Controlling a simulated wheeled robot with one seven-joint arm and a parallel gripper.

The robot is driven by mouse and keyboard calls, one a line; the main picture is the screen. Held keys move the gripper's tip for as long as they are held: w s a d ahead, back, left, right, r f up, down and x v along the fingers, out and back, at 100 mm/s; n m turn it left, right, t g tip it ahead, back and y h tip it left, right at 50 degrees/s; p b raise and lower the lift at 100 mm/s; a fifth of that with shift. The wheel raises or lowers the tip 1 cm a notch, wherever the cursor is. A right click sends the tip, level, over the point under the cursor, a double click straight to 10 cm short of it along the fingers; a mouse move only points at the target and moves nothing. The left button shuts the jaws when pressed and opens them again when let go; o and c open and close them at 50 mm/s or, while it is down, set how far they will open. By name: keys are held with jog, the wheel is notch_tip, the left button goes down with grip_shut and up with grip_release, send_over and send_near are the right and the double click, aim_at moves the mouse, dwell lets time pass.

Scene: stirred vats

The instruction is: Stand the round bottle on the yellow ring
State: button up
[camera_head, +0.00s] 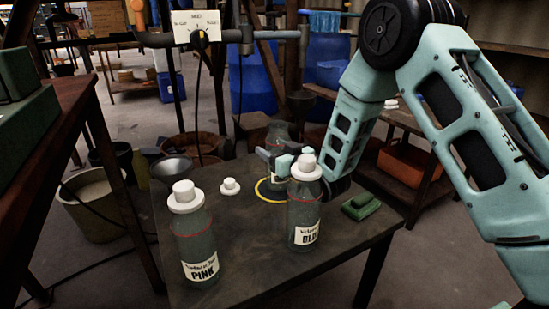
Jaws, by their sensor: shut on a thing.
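The yellow ring (262,194) lies flat on the dark table; its right part is hidden behind the BLUE-labelled bottle. A greenish glass bottle (280,132) without a visible cap, which looks like the round bottle, is upright at the ring, behind the BLUE-labelled bottle. My gripper (279,158) reaches in from the right and is shut on this bottle around its middle. A pale label shows below the fingers. Its base is partly hidden, so I cannot tell whether it touches the ring or hangs just above it.
A white-capped bottle labelled BLUE (303,212) stands close in front of my gripper. A white-capped bottle labelled PINK (194,235) stands at front left. A loose white stopper (230,187) and a green block (361,206) lie on the table (250,260). The front middle is clear.

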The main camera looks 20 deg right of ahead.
jog(key=shift+f, duration=0.4)
jog(key=shift+f, duration=0.2)
jog(key=o, duration=1.4)
jog(key=shift+r, duration=0.1)
jog(key=p+v, duration=0.2)
jog(key=v, duration=0.5)
jog(key=shift+s, duration=0.25)
